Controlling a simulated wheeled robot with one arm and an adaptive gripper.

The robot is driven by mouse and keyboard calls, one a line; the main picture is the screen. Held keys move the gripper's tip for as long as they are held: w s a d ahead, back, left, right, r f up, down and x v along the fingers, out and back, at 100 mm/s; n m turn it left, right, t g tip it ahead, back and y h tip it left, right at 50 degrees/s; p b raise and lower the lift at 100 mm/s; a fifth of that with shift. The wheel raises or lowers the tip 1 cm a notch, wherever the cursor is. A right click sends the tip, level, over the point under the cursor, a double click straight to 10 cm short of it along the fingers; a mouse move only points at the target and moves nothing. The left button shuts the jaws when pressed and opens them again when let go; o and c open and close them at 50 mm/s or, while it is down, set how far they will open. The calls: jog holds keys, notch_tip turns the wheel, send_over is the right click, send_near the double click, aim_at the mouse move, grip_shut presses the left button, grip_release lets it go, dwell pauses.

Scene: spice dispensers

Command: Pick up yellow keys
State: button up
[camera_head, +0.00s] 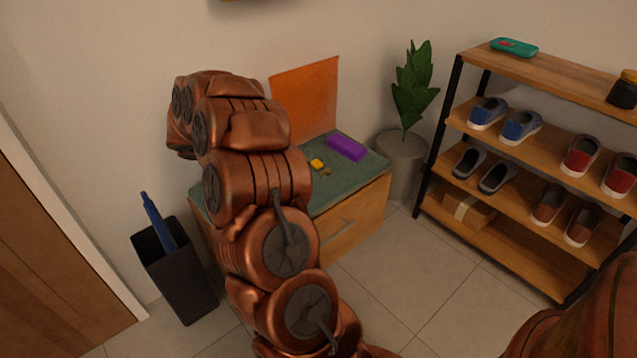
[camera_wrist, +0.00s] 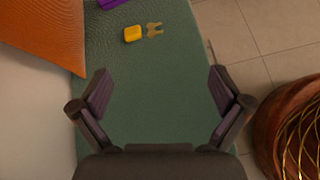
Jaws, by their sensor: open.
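The yellow keys (camera_head: 317,164) lie on the green top of a low wooden cabinet (camera_head: 345,220), in front of a purple box (camera_head: 346,148). In the wrist view the keys show as a yellow tag (camera_wrist: 132,33) with small brass-coloured keys (camera_wrist: 154,29) to its right, near the top of the picture. My gripper (camera_wrist: 158,88) is open and empty over the green top, with the keys beyond its fingertips and apart from them. In the head view my arm hides the gripper and the left part of the cabinet.
An orange panel (camera_head: 306,98) leans against the wall at the back of the cabinet. A potted plant (camera_head: 401,160) and a shoe rack (camera_head: 533,150) stand to the right. A black umbrella bin (camera_head: 177,275) stands at the left. A woven basket (camera_wrist: 288,130) is at the right in the wrist view.

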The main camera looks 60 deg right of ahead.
aim_at(318, 170)
jog(key=d+f+b, duration=0.1)
jog(key=d+f, duration=0.2)
jog(key=d+f+n+h+b, duration=0.1)
jog(key=d+f+b, duration=0.1)
jog(key=d+f, duration=0.1)
jog(key=w+d+f+n+h+b, duration=0.1)
jog(key=d+f+b, duration=0.1)
jog(key=d+f, duration=0.1)
jog(key=shift+d+f+g, duration=0.15)
jog(key=shift+f+g, duration=0.1)
jog(key=shift+g, duration=0.15)
jog(key=shift+d+f, duration=0.25)
jog(key=shift+d, duration=0.35)
jog(key=shift+b+x, duration=1.75)
jog(key=shift+x, duration=1.7)
jog(key=shift+r, duration=0.1)
jog(key=c, duration=1.7)
